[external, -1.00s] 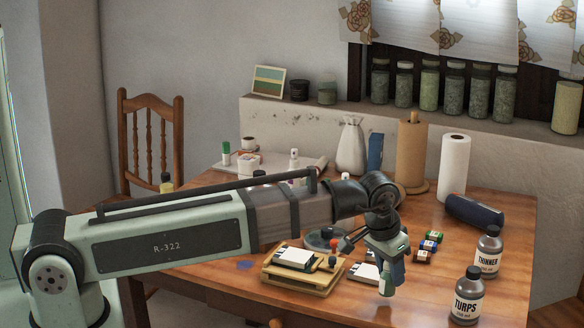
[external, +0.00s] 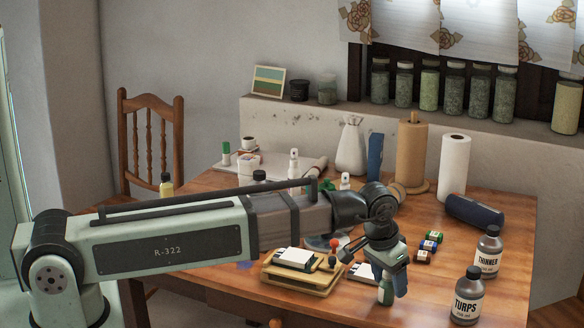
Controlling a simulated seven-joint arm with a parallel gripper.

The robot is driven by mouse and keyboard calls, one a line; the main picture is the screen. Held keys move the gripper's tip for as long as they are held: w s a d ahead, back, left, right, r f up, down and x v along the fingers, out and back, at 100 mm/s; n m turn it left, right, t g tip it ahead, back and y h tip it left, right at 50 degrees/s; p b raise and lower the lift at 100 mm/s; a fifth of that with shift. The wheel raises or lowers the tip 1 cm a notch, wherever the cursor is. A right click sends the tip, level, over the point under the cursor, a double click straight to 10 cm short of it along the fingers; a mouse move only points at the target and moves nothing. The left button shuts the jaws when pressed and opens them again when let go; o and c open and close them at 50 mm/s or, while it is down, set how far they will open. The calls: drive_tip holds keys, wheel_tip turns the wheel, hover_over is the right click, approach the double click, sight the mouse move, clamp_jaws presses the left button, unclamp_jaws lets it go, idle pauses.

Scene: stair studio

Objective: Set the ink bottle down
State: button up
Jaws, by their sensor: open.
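One finger shows just right of the bottle; the other is not clear. The gripper hides the bottle's top.
A wooden stand (external: 300,282) with white cards is to the left, and a white pad (external: 362,273) lies close behind the bottle. Small paint pots (external: 430,243) stand behind right. TURPS (external: 467,300) and THINNER (external: 488,252) bottles stand at the right. Wood between is clear.

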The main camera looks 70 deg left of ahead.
drive_tip(key=shift+r, duration=0.1)
drive_tip(key=v, duration=1.2)
drive_tip(key=shift+r, duration=0.1)
idle(0.5)
